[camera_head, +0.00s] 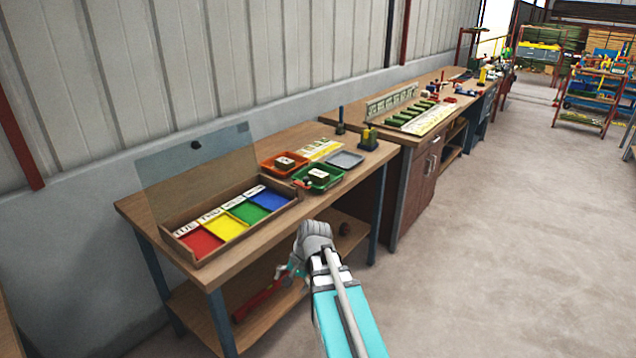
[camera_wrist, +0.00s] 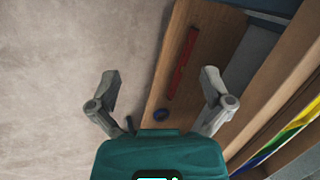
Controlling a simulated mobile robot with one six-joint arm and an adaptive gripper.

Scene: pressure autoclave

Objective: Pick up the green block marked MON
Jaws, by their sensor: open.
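Several small green blocks (camera_head: 411,115) stand in a row on the farther workbench in the head view. Their markings are too small to read, so I cannot tell which one is marked MON. My gripper shows in the wrist view (camera_wrist: 161,88) with its two grey fingers spread wide and nothing between them. In the head view my arm reaches in at the front of the nearer workbench (camera_head: 130,209), well apart from the green blocks. The wrist view looks down on floor and lower shelf, and no green block shows there.
A wooden box (camera_head: 172,233) with red, yellow, green and blue compartments and a raised clear lid (camera_head: 190,165) stands on the nearer bench. An orange tray (camera_head: 268,166), a green tray (camera_head: 333,182) and a grey tray (camera_head: 345,159) lie beyond it. Floor at right is clear.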

